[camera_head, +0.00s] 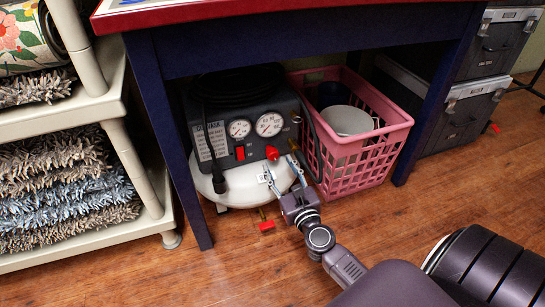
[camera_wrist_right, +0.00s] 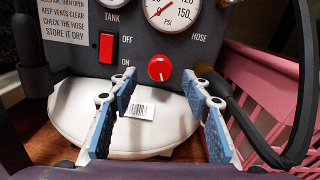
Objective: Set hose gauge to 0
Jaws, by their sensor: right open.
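The air compressor has a dark panel with a hose gauge (camera_head: 269,124) on the right and a tank gauge (camera_head: 239,128) on the left. In the right wrist view the hose gauge (camera_wrist_right: 172,12) is cut off at the top; its red needle seems to point to the lower left, near the low end. A red knob (camera_head: 272,153) sits below it and shows in the wrist view (camera_wrist_right: 160,68) with a white pointer mark. My right gripper (camera_head: 283,173) is open and empty, facing the panel; its fingers (camera_wrist_right: 165,88) are in front of and below the knob, apart from it.
A red on/off switch (camera_wrist_right: 106,47) is left of the knob. A black hose (camera_head: 312,140) runs down on the right. A pink basket (camera_head: 365,155) stands close beside the compressor. The blue table leg (camera_head: 170,145) and tabletop frame the space. Floor in front is mostly clear.

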